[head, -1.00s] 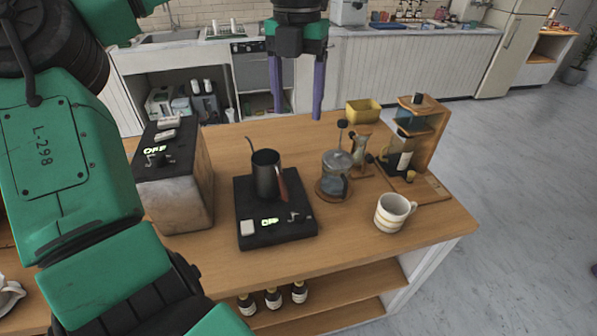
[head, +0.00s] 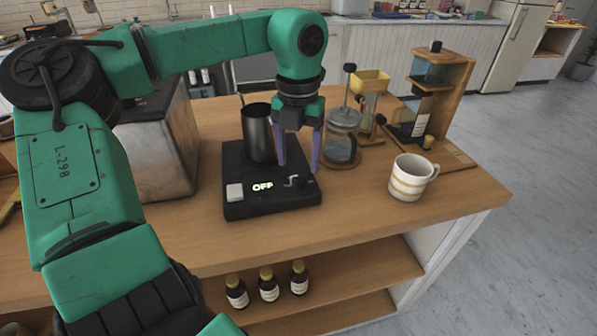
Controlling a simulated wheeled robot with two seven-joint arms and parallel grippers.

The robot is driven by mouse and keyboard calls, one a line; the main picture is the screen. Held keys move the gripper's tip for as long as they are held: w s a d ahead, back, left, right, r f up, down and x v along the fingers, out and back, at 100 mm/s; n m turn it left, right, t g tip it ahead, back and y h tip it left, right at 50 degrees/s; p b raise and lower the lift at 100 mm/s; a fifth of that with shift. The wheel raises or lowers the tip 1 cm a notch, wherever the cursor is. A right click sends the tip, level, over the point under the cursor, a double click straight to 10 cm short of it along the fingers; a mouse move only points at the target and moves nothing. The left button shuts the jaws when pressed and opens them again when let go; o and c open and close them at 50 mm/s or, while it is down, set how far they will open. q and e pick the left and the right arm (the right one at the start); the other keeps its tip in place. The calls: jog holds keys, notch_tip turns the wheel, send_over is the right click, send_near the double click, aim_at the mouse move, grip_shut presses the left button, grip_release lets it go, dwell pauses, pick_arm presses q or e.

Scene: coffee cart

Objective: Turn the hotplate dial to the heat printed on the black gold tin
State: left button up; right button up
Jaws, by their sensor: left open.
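The black hotplate (head: 250,208) stands on the wooden counter. Its display (head: 262,187) reads OFF in lit letters, with a pale square button (head: 235,192) to its left. The dark dial (head: 303,181) is at the right of the front panel, with a pale mark beside it. My left gripper (head: 298,168) is open above the dial, pointing down with its purple fingers apart. Whether a finger touches the dial I cannot tell. A dark kettle (head: 257,135) stands on the hotplate, partly behind the gripper. I cannot make out a black gold tin. My right gripper is not in view.
A striped mug (head: 408,180), a glass press (head: 341,140) and a wooden coffee stand (head: 456,95) are on the right. A metal-sided machine (head: 165,150) stands at left behind my arm. Several gold-capped bottles (head: 268,288) are on the shelf below. The counter front is clear.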

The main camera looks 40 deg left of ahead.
aim_at(299, 176)
pick_arm(q)
notch_tip(299, 176, down, 4)
jog(key=shift+r, duration=0.15)
grip_shut()
